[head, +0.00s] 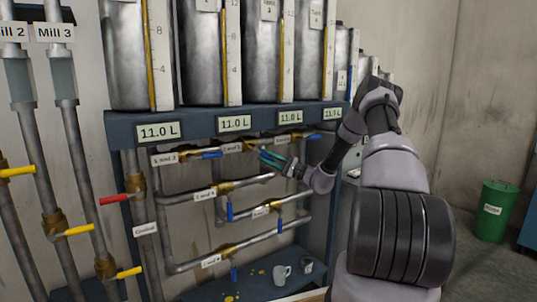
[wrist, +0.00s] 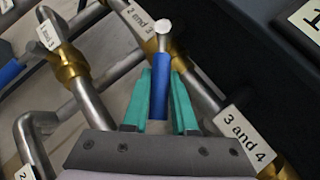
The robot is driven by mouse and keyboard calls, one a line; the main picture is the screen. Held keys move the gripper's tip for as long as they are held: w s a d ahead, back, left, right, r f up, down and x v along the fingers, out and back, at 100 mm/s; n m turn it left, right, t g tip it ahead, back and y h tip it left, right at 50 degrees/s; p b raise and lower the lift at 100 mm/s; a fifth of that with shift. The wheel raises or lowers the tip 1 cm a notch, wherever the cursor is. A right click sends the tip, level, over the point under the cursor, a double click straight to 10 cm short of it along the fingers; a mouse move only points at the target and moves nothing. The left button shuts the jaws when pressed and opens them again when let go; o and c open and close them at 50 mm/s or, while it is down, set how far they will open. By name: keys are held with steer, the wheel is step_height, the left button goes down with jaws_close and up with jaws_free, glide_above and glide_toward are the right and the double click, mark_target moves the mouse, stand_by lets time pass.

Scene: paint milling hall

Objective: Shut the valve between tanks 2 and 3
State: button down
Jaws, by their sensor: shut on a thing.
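The valve labelled "2 and 3" (head: 232,148) is on the upper pipe row under the tanks. Its label also shows in the wrist view (wrist: 137,18). Its blue lever (wrist: 160,88) runs from a pale round pivot down between my teal fingers. My gripper (wrist: 160,92) is shut on this lever, a finger on each side. The lever stands at an oblique angle to its pipe in the wrist view. In the head view my gripper (head: 272,158) hides much of the lever. The brass valve body (wrist: 180,62) is partly hidden behind lever and fingers.
Neighbouring valve "1 and 2" (head: 165,160) is left; the "3 and 4" label (wrist: 248,135) is close right. Lower pipes carry hanging blue levers (head: 230,211). Displays (head: 158,131) line the blue beam above. A mug (head: 281,272) stands below; a green drum (head: 495,212) is at right.

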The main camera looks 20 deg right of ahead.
steer(key=shift+s+a+f+m+t+h, duration=0.4)
steer(key=shift+a+m+t+h, duration=0.5)
steer(key=shift+m+t, duration=1.5)
steer(key=shift+s+a+f+m+t+h, duration=0.15)
steer(key=shift+a+f+m+t+h, duration=0.3)
steer(key=shift+a+m+t+h, duration=1.8)
steer(key=shift+s+d+f+m+t+y, duration=0.45)
steer(key=shift+m+t, duration=1)
steer(key=shift+m, duration=2.2)
steer(key=shift+w+d+m+h, duration=0.1)
steer(key=shift+m+h, duration=0.2)
steer(key=shift+h, duration=0.3)
steer(key=c, duration=0.7)
jaws_free()
steer(key=v, duration=1)
steer(key=shift+f, duration=0.4)
steer(key=shift+d, duration=0.1)
